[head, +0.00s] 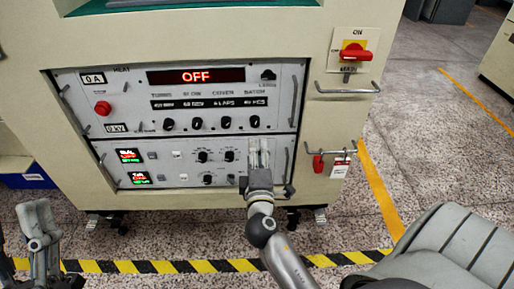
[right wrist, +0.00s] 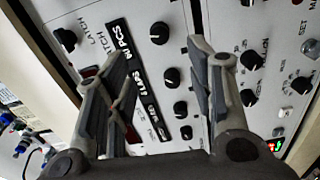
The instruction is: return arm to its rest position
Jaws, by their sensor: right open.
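My right arm (head: 284,254) reaches up from the bottom of the head view to the front of a beige machine cabinet. My right gripper (head: 259,150) is in front of the lower grey control panel (head: 225,160), near its right side. In the right wrist view the right gripper (right wrist: 160,58) is open, with its two fingers apart and nothing between them; panel knobs and black labels show behind. I cannot tell whether the fingertips touch the panel. My left gripper (head: 38,222) is low at the left edge, clear of the cabinet; its finger opening is unclear.
A red rotary switch (head: 356,53) sits at the cabinet's upper right, above a metal handle (head: 347,88). Yellow-black floor tape (head: 200,266) runs before the cabinet. A grey padded thing (head: 450,250) fills the lower right.

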